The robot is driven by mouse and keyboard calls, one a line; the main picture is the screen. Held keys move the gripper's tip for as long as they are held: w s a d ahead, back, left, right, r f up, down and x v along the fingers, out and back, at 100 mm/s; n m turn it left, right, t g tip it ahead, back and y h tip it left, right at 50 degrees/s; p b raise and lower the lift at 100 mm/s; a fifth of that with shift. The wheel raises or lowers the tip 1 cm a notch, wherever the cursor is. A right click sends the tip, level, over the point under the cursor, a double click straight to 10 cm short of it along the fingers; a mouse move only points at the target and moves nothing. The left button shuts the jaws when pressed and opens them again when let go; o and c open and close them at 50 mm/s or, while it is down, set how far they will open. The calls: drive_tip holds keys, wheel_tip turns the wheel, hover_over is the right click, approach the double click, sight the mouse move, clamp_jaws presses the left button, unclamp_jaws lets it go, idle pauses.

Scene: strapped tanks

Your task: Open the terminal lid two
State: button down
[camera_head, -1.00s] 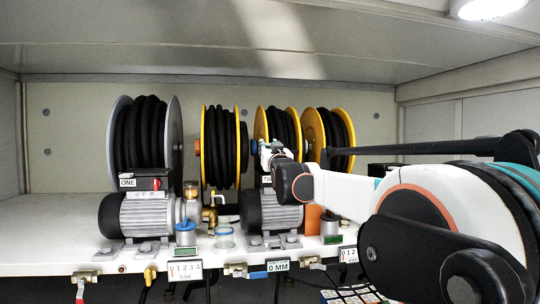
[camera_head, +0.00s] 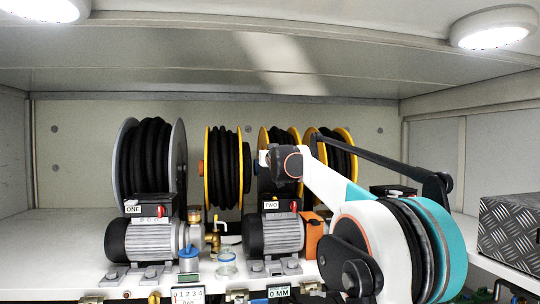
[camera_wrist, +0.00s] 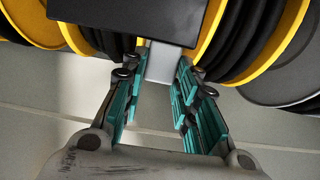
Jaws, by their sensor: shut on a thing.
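Motor unit two (camera_head: 272,235) is a grey and black motor with a box labelled TWO on top. A black panel, which looks like terminal lid two (camera_head: 266,186), stands raised above that box in front of the yellow reels. My gripper is at the panel's upper part in the head view, its fingertips hidden there. In the wrist view the black panel (camera_wrist: 140,14) lies at the top, with a grey block (camera_wrist: 168,62) at its edge. My gripper (camera_wrist: 158,75) has its teal-padded fingers on either side of this block and is shut on it.
Motor one (camera_head: 150,240) stands to the left with its black box top lying flat. Hose reels (camera_head: 150,160) line the back close behind the lid. A glass jar (camera_head: 227,263) and an orange block (camera_head: 312,235) flank motor two. A dark checkered box (camera_head: 508,228) is at right.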

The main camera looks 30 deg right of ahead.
drive_tip(key=shift+w+r, duration=0.1)
drive_tip(key=shift+r, duration=0.1)
idle(0.3)
drive_tip(key=c, duration=1.5)
unclamp_jaws()
drive_tip(key=shift+o, duration=1.3)
drive_tip(key=shift+s, duration=0.2)
drive_tip(key=v, duration=1.2)
drive_tip(key=shift+r, duration=0.1)
